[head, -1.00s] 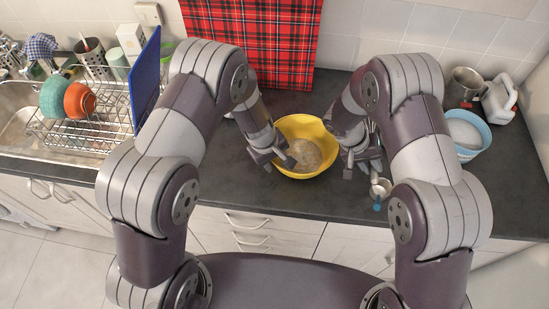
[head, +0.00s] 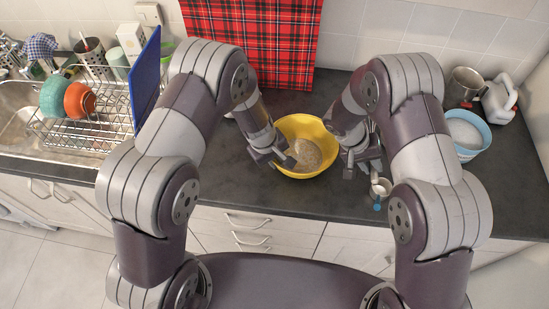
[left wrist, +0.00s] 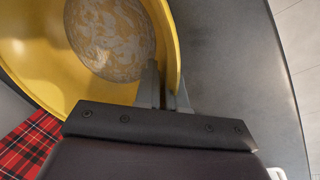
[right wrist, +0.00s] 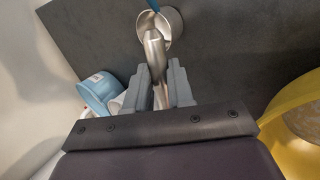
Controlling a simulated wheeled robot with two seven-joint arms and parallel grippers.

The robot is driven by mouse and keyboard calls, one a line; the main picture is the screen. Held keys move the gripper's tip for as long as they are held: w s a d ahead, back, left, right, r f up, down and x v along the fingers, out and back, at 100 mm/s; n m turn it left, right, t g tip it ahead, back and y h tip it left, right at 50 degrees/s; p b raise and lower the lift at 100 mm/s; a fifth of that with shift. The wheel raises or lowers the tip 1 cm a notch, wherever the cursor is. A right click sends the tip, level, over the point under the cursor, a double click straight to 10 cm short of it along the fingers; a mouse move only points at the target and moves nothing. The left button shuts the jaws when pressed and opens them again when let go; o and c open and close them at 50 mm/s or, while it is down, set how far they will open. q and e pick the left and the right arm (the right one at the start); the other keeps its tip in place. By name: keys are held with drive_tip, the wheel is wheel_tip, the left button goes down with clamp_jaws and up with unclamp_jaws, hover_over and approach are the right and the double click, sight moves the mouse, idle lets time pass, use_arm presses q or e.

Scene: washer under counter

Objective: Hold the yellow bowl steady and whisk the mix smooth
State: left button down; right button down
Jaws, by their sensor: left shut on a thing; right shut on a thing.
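The yellow bowl (head: 303,125) stands on the dark counter and holds a pale, marbled, lumpy-looking mix (head: 308,155). My left gripper (head: 287,163) is shut on the bowl's near-left rim; the left wrist view shows one finger inside and one outside the rim (left wrist: 172,50). My right gripper (head: 358,168) is right of the bowl, apart from it. In the right wrist view its fingers are shut on a shiny metal handle (right wrist: 154,55), likely the whisk's; no wires can be made out.
A small metal cup with a blue-tipped handle (head: 381,187) lies close right of my right gripper. A light blue tub of white powder (head: 466,132), a metal mug and a white jug stand at the right. A dish rack (head: 95,130) stands left. Counter between rack and bowl is clear.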

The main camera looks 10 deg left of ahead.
idle(0.7)
drive_tip(key=w+r+n+t, duration=0.1)
drive_tip(key=w+r+n, duration=0.2)
drive_tip(key=n, duration=0.1)
drive_tip(key=w+r+n+t, duration=0.1)
drive_tip(key=w+r+n, duration=0.2)
drive_tip(key=w+n, duration=0.1)
drive_tip(key=shift+a+r+n, duration=0.15)
drive_tip(key=shift+r+n, duration=0.15)
drive_tip(key=shift+n, duration=0.1)
drive_tip(key=w+a+r+n+t+y, duration=0.35)
drive_tip(key=a+r+n+t, duration=0.25)
drive_tip(key=r+n, duration=0.45)
drive_tip(key=w+a+r+n+t+y, duration=0.2)
drive_tip(key=a+r+n+t+y, duration=0.45)
drive_tip(key=n, duration=0.75)
wheel_tip(320, 180, down, 13)
drive_tip(key=h, duration=0.1)
drive_tip(key=shift+a+h, duration=0.3)
